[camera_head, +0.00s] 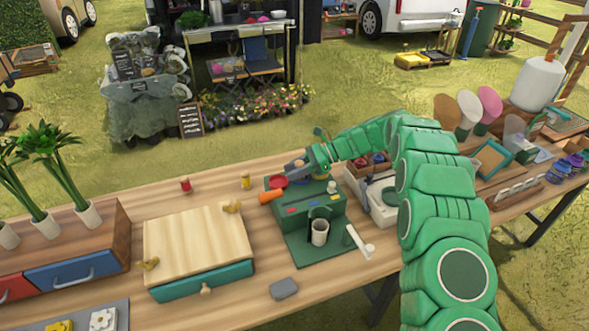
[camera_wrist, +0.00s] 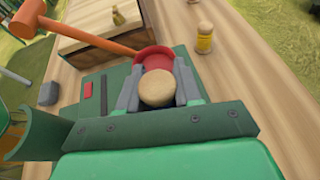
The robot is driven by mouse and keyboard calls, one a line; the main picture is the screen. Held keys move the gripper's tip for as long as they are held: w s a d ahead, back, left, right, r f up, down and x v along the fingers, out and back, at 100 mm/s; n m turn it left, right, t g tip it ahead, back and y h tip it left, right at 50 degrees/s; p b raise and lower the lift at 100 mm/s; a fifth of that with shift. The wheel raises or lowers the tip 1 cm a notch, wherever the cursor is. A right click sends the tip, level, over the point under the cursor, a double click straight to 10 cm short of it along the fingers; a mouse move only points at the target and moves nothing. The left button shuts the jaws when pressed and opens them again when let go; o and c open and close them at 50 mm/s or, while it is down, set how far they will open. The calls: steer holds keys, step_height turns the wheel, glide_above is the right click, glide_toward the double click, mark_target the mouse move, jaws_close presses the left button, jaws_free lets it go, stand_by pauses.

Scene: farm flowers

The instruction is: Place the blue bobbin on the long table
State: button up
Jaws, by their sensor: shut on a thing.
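My gripper (camera_head: 297,167) is above the back of the green bench unit on the long table (camera_head: 120,228). In the wrist view its grey jaws (camera_wrist: 158,92) are shut on a bobbin with a round tan wooden top (camera_wrist: 157,88). The jaws hide its sides, so its thread colour cannot be told, and no other bobbin in view is blue. A red bobbin (camera_head: 185,184) and a yellow bobbin (camera_head: 245,182) stand upright on the table, left of my gripper. The yellow one also shows in the wrist view (camera_wrist: 205,40).
A red dish (camera_wrist: 155,58) lies just beyond the jaws on the green unit (camera_head: 308,212). An orange-headed hammer (camera_head: 270,197) sticks out at its left. A wooden box with a teal drawer (camera_head: 200,281) stands at the front. Bare tabletop surrounds the red and yellow bobbins.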

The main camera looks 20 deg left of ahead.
steer(key=o, duration=1)
steer(key=v, duration=0.7)
steer(key=shift+w+d+r, duration=0.1)
steer(key=shift+w+r, duration=0.2)
steer(key=shift+r, duration=0.15)
